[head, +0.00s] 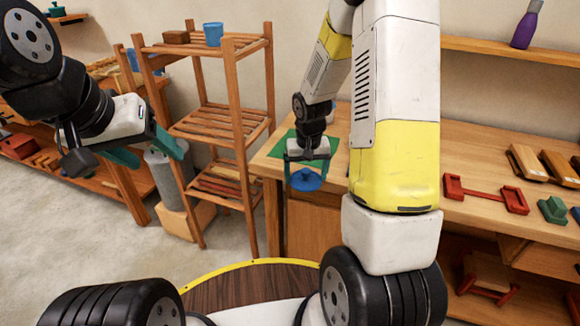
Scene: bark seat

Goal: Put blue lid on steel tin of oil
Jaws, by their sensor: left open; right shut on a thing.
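The blue lid (305,182), a round disc with a small knob on top, hangs level from my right gripper (307,164). That gripper is shut on the lid in front of the wooden bench's left end, near a green mat (276,147). A grey metal cylinder (165,180), which may be the steel tin, stands upright at the left beside the slatted shelf. My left gripper (148,154) is open and empty, in front of the cylinder's upper part in the picture.
The slatted wooden shelf (206,115) stands between the grippers, with a blue cup (213,34) on top. The bench (480,210) at right carries a red piece (486,194), a green block (552,209) and wooden blocks. A purple bottle (526,25) is on the upper shelf. Open floor lies at lower left.

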